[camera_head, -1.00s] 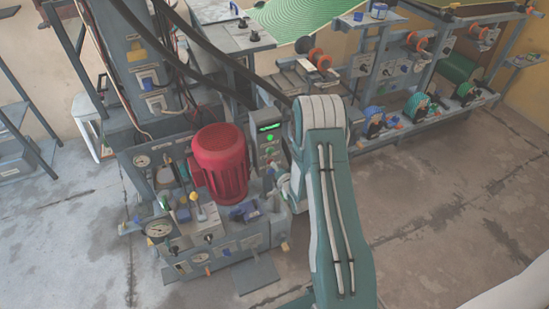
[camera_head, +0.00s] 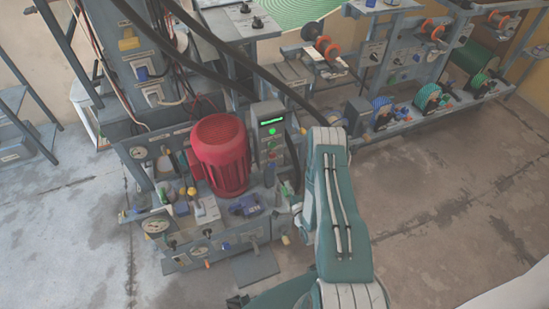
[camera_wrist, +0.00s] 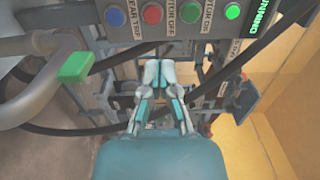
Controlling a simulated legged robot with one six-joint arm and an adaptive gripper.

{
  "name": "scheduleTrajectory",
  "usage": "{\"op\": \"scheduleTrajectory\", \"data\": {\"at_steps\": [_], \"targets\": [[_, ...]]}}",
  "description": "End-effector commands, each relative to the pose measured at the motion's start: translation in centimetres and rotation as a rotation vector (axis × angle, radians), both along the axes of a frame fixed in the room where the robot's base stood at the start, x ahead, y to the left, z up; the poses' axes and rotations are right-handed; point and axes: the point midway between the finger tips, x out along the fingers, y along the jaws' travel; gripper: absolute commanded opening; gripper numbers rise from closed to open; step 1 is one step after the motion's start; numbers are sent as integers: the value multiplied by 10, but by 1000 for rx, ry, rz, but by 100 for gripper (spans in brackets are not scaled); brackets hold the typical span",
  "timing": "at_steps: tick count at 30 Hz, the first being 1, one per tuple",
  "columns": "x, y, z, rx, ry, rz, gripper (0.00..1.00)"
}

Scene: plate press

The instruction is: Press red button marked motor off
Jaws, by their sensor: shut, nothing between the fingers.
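My gripper (camera_wrist: 158,72) is shut and empty. Its fingertips appear just below the panel's lower edge in the picture, under the red button, and I see no contact with the button. In the head view the grey control box (camera_head: 270,142) with a green display stands right of the red motor. The red button cannot be made out there, and my gripper is not clearly visible.
On the panel, a blue button (camera_wrist: 115,16) is left of the red one; a green button (camera_wrist: 190,12) and a bright green one (camera_wrist: 232,11) are right. Dark cables cross near the gripper. A red motor (camera_head: 221,155) stands beside the box. Floor at right is clear.

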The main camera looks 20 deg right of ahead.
Motion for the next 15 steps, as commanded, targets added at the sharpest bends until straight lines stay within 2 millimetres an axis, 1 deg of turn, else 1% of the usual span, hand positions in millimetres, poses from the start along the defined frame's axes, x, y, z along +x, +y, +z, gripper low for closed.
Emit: {"op": "scheduleTrajectory", "data": {"at_steps": [2, 5, 8, 15], "targets": [[1, -1, 0, 0, 0, 0, 0], [8, -1, 0, -2, 0, 1, 0], [23, 0, 1, -2, -2, 3, 0], [68, 0, 0, -3, -2, 2, 0]]}}
